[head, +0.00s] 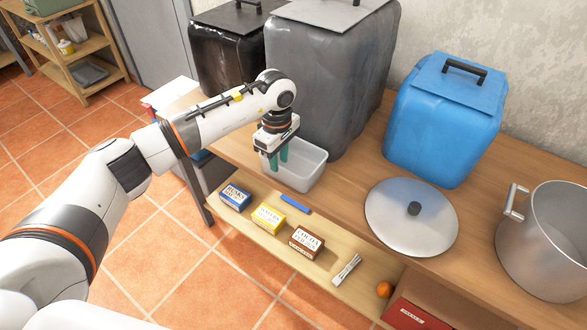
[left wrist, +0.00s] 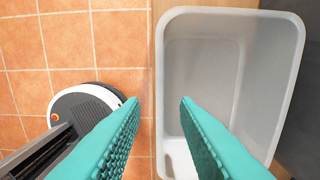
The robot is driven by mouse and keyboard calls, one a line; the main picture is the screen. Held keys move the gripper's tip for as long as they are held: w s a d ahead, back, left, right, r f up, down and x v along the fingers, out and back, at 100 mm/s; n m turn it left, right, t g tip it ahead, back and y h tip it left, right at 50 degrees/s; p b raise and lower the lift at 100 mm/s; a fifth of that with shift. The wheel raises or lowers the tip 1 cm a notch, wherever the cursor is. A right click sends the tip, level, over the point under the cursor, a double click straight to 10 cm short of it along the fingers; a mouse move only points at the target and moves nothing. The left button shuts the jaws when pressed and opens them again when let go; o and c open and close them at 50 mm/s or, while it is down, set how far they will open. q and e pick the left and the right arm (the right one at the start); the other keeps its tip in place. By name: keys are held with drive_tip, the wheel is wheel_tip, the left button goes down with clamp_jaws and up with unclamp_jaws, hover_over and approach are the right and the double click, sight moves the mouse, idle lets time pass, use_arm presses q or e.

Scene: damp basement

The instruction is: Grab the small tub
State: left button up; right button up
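The small tub (head: 307,174) is a pale grey-white open box. It stands on the wooden tabletop near its front edge, in front of the tall grey bin. My left gripper (head: 277,163) points down at the tub's left side with its green fingers apart. In the left wrist view the tub (left wrist: 237,65) fills the right half. There, one finger of the left gripper (left wrist: 160,103) is over the inside of the tub and the other is outside its near wall. The rim runs between them, with gaps on both sides. My right gripper is not in view.
A grey bin (head: 325,75) and a black bin (head: 225,55) stand behind the tub. A blue bin (head: 445,125), a lid (head: 410,225) and a pot (head: 548,245) are to the right. A lower shelf holds small boxes (head: 268,216). Open tiled floor lies left.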

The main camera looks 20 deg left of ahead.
sight(279, 181)
use_arm(q)
wheel_tip(279, 181, down, 5)
drive_tip(key=shift+w+a+f+b, duration=0.1)
drive_tip(key=shift+w+b, duration=0.05)
drive_tip(key=shift+b, duration=1.1)
clamp_jaws()
